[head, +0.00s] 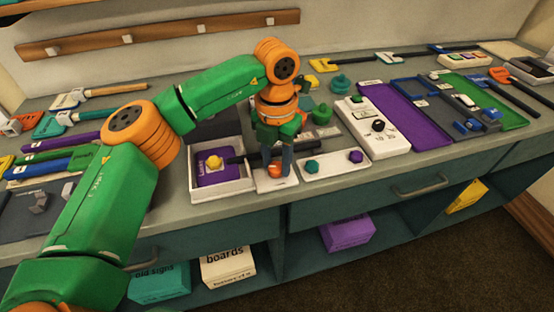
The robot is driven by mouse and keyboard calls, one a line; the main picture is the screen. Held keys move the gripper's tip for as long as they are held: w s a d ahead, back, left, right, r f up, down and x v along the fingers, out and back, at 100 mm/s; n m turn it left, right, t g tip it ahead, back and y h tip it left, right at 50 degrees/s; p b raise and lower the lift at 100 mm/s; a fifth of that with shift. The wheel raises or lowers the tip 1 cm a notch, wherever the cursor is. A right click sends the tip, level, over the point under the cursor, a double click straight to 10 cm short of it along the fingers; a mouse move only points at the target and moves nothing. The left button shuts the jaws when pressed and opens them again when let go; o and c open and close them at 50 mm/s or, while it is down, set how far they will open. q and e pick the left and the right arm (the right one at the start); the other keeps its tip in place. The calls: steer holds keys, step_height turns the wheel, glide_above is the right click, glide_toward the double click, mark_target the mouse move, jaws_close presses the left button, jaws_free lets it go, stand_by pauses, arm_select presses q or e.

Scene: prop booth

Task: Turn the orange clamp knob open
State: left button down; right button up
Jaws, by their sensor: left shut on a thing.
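The orange clamp knob (274,171) sits on a small white base (267,185) near the front edge of the bench. My left gripper (278,163) reaches down over it from above, fingers pointing down. It is shut on the orange knob. The fingers and wrist hide most of the knob and the parts behind it, so its turn angle cannot be read. My right gripper is not in view.
To the right, a white plate (333,169) carries a teal knob (312,168) and a purple knob (356,156). A white dial box (365,137) stands behind. A drawer handle (420,187) projects below.

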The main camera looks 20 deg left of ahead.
mark_target(276, 167)
arm_select(q)
steer(key=shift+s+f+n, duration=0.1)
steer(key=shift+f+n, duration=0.05)
steer(key=shift+n, duration=0.15)
steer(key=shift+c, duration=2.3)
jaws_free()
step_height(276, 167, up, 7)
steer(key=shift+s+r, duration=0.1)
steer(key=shift+r, duration=0.05)
